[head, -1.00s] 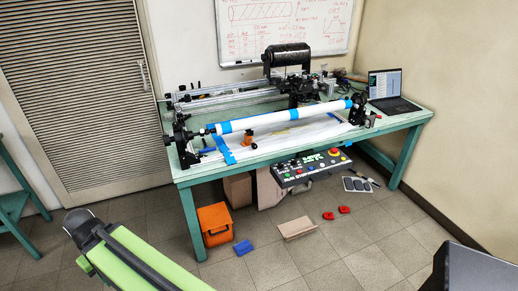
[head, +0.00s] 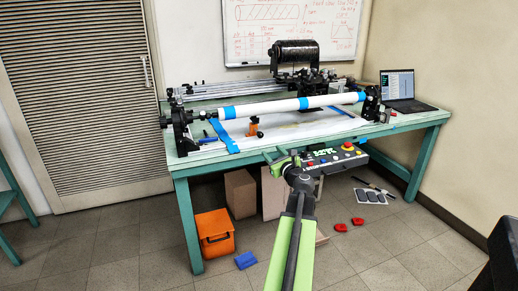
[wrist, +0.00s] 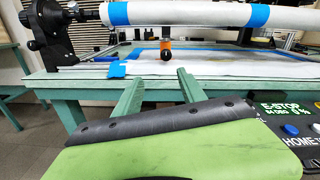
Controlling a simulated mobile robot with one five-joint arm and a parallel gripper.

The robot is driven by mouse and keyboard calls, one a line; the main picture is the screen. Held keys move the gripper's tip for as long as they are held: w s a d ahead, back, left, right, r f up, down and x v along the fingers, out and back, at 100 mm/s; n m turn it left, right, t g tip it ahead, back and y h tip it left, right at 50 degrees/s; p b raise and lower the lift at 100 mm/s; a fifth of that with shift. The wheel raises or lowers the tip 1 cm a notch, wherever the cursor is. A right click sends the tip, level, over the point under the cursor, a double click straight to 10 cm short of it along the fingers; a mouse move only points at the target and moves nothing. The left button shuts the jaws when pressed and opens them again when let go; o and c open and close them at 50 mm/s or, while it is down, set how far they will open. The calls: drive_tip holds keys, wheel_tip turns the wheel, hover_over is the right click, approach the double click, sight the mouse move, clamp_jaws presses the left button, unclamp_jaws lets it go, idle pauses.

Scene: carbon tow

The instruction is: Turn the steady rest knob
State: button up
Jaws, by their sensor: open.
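The steady rest is a small orange block (head: 254,127) on the table under the white tube. In the wrist view its dark round knob (wrist: 166,55) faces me, with the orange part (wrist: 166,43) around and above it. My gripper (wrist: 161,76) is open and empty, its two green fingers apart. The knob shows beyond and above the gap between the fingertips, not touched by them. In the head view my gripper (head: 280,157) is at the table's front edge, in front of and below the orange block.
The white tube with blue tape (head: 275,107) spans the winding machine above the steady rest. The control panel (head: 337,157) hangs at the front edge, right of my gripper. A laptop (head: 399,88) stands at the right. An orange bin (head: 215,233) sits on the floor.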

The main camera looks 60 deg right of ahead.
sight(260, 137)
drive_tip(key=shift+m+h, duration=0.3)
drive_tip(key=x, duration=1.1)
drive_tip(key=d+x, duration=0.1)
drive_tip(key=x, duration=0.5)
drive_tip(key=shift+s, duration=0.35)
drive_tip(key=shift+c, duration=0.5)
clamp_jaws()
drive_tip(key=shift+a+f, duration=0.1)
drive_tip(key=shift+a, duration=0.2)
drive_tip(key=shift+d, duration=0.3)
